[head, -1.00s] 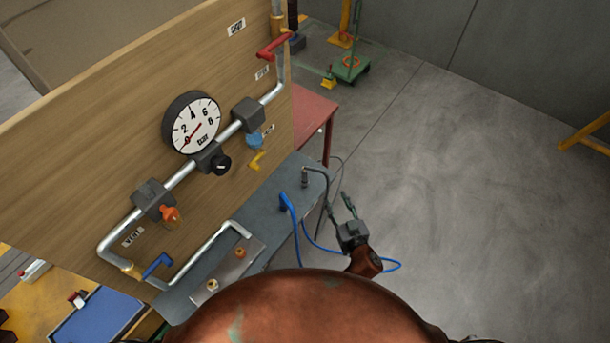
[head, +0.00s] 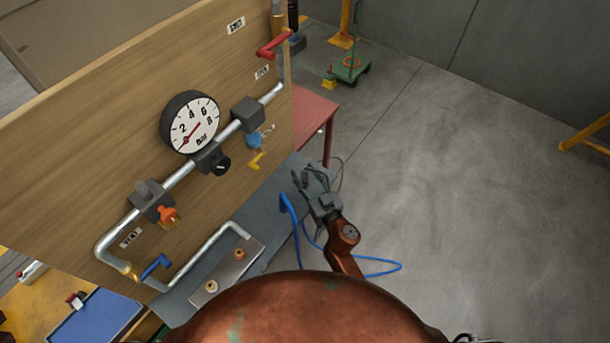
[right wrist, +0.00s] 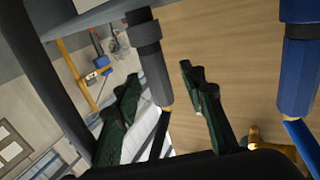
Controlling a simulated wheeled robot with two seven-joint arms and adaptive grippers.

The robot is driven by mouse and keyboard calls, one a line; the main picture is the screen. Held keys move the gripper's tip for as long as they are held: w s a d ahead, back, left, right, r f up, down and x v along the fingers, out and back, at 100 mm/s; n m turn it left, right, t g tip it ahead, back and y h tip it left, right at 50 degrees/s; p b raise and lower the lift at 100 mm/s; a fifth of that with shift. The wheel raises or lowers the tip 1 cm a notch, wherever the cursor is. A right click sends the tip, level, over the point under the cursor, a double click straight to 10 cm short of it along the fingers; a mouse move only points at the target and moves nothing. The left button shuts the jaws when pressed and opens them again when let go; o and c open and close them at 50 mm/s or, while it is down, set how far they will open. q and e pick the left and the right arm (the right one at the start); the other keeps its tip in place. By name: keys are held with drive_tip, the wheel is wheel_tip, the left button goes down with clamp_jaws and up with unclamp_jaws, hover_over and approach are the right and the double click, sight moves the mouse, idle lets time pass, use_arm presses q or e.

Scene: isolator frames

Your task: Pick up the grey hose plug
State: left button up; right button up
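The grey hose plug (right wrist: 150,62) shows in the right wrist view as a dark grey cylinder with a black collar. It stands between the two dark green fingers of my right gripper (right wrist: 160,78), which are apart; I see a gap on its right side. In the head view my right gripper (head: 308,183) is at the right end of the grey bench, over the plug's place, and largely hides the plug. My left gripper is not in view.
A blue hose plug (head: 288,203) stands close by on the grey bench (head: 262,203); it also shows in the right wrist view (right wrist: 298,65). A wooden panel (head: 100,120) with pipes, valves and a gauge (head: 190,122) rises behind. Open floor lies to the right.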

sight(305, 170)
drive_tip(key=shift+c, duration=0.5)
clamp_jaws()
drive_tip(key=shift+r+p, duration=0.3)
drive_tip(key=shift+r, duration=0.25)
wheel_tip(305, 170, up, 2)
drive_tip(key=shift+r+p, duration=0.2)
drive_tip(key=shift+p, duration=0.45)
drive_tip(key=s+d+r+p, duration=0.1)
drive_tip(key=s+d+r, duration=0.1)
drive_tip(key=s+r, duration=0.2)
drive_tip(key=s+d+r+p, duration=0.2)
drive_tip(key=s+r, duration=0.3)
drive_tip(key=s, duration=0.4)
drive_tip(key=shift+d+r, duration=0.3)
drive_tip(key=shift+d, duration=0.5)
